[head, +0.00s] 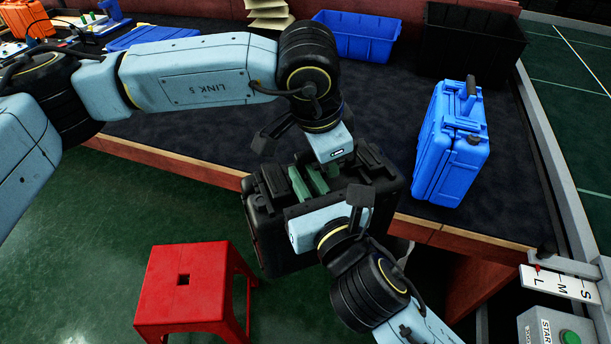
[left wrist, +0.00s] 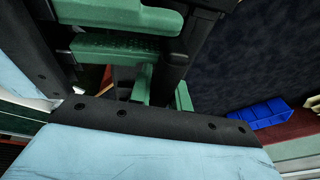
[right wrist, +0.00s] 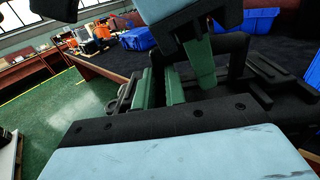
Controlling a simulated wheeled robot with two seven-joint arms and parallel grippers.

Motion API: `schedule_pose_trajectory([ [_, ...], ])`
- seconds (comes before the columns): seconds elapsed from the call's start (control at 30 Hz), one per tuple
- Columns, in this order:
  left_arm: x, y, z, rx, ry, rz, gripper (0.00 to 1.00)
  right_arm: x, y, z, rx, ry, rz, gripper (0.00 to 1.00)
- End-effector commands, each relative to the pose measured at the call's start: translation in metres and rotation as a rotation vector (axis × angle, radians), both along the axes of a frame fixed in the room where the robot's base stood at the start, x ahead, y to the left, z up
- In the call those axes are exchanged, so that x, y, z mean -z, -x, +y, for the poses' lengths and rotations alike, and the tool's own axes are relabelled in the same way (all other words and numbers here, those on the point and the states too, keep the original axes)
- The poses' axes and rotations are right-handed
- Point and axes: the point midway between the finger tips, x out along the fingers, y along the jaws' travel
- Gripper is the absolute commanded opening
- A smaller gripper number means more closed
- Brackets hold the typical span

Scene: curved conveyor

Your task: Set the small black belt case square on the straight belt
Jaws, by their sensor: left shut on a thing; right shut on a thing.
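The black case (head: 268,238) hangs upright at the front edge of the dark-topped surface (head: 205,128), partly in front of its wooden rim. I cannot tell whether it touches the rim. My left gripper (head: 328,172) reaches down from behind and is shut on the case's handle. My right gripper (head: 303,186) comes from the front and is shut on the same case close beside it. Green fingers and black handle bars show in the left wrist view (left wrist: 172,65) and the right wrist view (right wrist: 236,48). The grippers hide much of the case's top.
A blue case (head: 450,150) stands upright on the surface to the right. A blue bin (head: 357,36) and a black bin (head: 470,42) stand at the back. A red stool (head: 190,285) stands on the green floor at front left. A START box (head: 558,328) is at lower right.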

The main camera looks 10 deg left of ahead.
Motion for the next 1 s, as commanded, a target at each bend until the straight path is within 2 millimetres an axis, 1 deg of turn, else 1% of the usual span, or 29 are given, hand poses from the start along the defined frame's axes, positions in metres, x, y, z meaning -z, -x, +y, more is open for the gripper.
schedule_pose_trajectory([
  [0.03, -0.0040, -0.0018, -0.0042, 0.005, 0.014, -0.012, 0.00, -0.0040, 0.0057, 0.0065, -0.022, -0.013, -0.005, 0.00],
  [0.67, -0.0041, -0.0021, -0.0044, 0.005, 0.014, -0.013, 0.00, -0.0048, 0.0059, 0.0069, -0.023, -0.015, -0.005, 0.00],
  [0.7, -0.0041, -0.0021, -0.0044, 0.005, 0.014, -0.013, 0.20, -0.0091, 0.0058, 0.0069, -0.024, -0.019, -0.016, 0.00],
  [0.8, -0.0034, -0.0017, -0.0039, 0.004, 0.011, -0.012, 0.33, -0.0088, 0.0054, 0.0064, -0.023, -0.018, -0.016, 0.00],
  [0.9, -0.0025, -0.0013, -0.0029, 0.003, 0.010, -0.008, 0.44, -0.0076, 0.0041, 0.0050, -0.018, -0.014, -0.015, 0.00],
  [1.0, -0.0020, -0.0011, -0.0023, 0.002, 0.008, -0.007, 0.44, -0.0068, 0.0036, 0.0043, -0.016, -0.012, -0.014, 0.00],
])
